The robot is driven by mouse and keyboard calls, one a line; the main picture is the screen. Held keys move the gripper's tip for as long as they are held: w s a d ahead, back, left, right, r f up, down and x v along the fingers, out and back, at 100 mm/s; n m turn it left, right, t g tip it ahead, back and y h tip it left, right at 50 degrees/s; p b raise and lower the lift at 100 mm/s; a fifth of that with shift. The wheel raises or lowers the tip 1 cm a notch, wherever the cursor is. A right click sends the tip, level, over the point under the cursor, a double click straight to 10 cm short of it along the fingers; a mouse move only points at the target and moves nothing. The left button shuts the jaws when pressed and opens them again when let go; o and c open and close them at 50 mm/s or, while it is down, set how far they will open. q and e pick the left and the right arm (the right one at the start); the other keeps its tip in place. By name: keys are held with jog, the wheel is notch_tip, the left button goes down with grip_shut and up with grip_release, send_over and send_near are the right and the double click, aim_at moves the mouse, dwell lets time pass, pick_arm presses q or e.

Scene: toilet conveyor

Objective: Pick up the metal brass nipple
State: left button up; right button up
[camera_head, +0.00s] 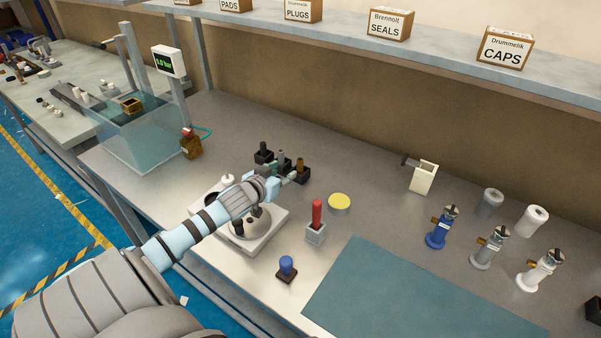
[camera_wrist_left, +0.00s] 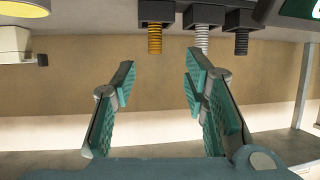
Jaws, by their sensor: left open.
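The brass nipple (camera_head: 300,164) is a gold threaded piece standing in a black holder (camera_head: 302,177) at the right end of a short row. It also shows in the left wrist view (camera_wrist_left: 155,39), where the picture looks upside down, beyond the gap between my fingers. My left gripper (camera_head: 289,177) is close in front of the holders. In the left wrist view its green-padded fingers (camera_wrist_left: 158,78) are apart with nothing between them. Beside the brass nipple stand a grey nipple (camera_wrist_left: 201,40) and a dark nipple (camera_wrist_left: 242,42). My right gripper is not in view.
A white base with dark parts (camera_head: 262,240) lies below my left arm. A red-handled tool (camera_head: 316,215), a yellow-topped disc (camera_head: 339,202) and a blue-knobbed stamp (camera_head: 287,267) stand to the right. A clear tank (camera_head: 140,150) is at left. The bench behind the holders is largely clear.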

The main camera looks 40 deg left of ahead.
aim_at(299, 163)
pick_arm(q)
jog(key=b+x, duration=0.1)
jog(key=x, duration=0.2)
jog(key=b+x, duration=0.1)
jog(key=x, duration=0.2)
jog(key=b+x, duration=0.1)
jog(key=x, duration=0.2)
jog(key=shift+w+d, duration=0.3)
jog(key=shift+d, duration=0.05)
jog(key=shift+w+f+b, duration=0.15)
jog(key=shift+w+b, duration=0.15)
jog(key=shift+w, duration=0.05)
jog(key=shift+w+a, duration=0.1)
jog(key=shift+a, duration=0.05)
grip_shut()
